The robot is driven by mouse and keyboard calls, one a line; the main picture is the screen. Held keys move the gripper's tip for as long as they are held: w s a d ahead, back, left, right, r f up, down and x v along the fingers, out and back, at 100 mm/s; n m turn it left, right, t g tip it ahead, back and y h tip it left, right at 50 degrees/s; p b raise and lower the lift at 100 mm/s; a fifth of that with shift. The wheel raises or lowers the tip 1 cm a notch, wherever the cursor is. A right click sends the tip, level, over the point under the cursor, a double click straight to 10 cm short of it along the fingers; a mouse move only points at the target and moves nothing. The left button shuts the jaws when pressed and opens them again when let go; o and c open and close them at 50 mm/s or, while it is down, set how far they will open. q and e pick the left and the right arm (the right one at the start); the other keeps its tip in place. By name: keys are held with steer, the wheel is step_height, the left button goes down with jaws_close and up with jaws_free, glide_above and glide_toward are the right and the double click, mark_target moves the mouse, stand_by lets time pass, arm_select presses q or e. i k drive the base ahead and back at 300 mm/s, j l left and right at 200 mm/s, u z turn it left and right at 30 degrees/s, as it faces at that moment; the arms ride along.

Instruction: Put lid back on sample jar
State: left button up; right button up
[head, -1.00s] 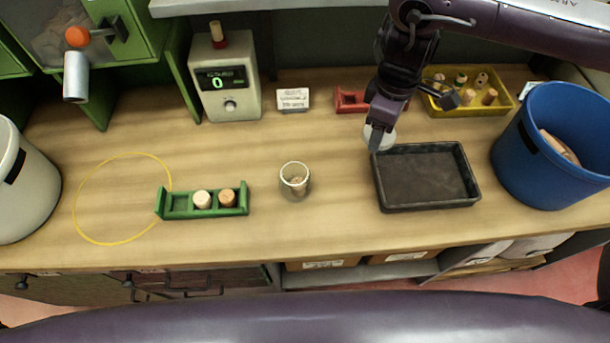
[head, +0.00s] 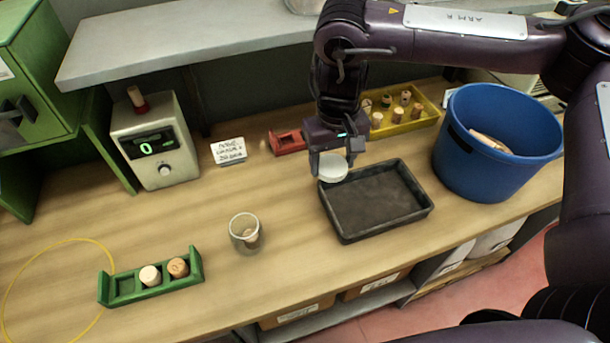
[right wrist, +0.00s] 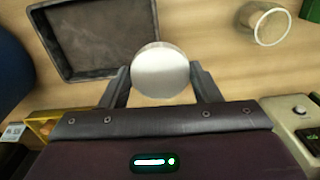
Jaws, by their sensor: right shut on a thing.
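The sample jar (head: 245,234) is a clear glass jar standing open on the bench, with a cork-coloured thing inside. It also shows in the right wrist view (right wrist: 270,27) at the upper right. The lid (head: 332,168) is a pale round disc. My right gripper (head: 330,165) is shut on the lid and holds it by the upper left corner of the dark tray, to the right of and beyond the jar. In the right wrist view the lid (right wrist: 161,70) sits between the two fingertips. My left gripper is not in view.
A dark tray (head: 352,236) lies right of the jar. A green rack (head: 192,266) with two corks stands at left. A meter (head: 152,140), a sign (head: 228,151), a red holder (head: 287,141) and a yellow tray (head: 425,122) of corks stand behind. A blue bin (head: 480,160) is at right. Bench between jar and tray is clear.

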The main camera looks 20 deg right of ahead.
mark_target(250, 244)
steer(key=u, duration=1.15)
steer(key=k+l, duration=0.85)
steer(key=l, duration=0.25)
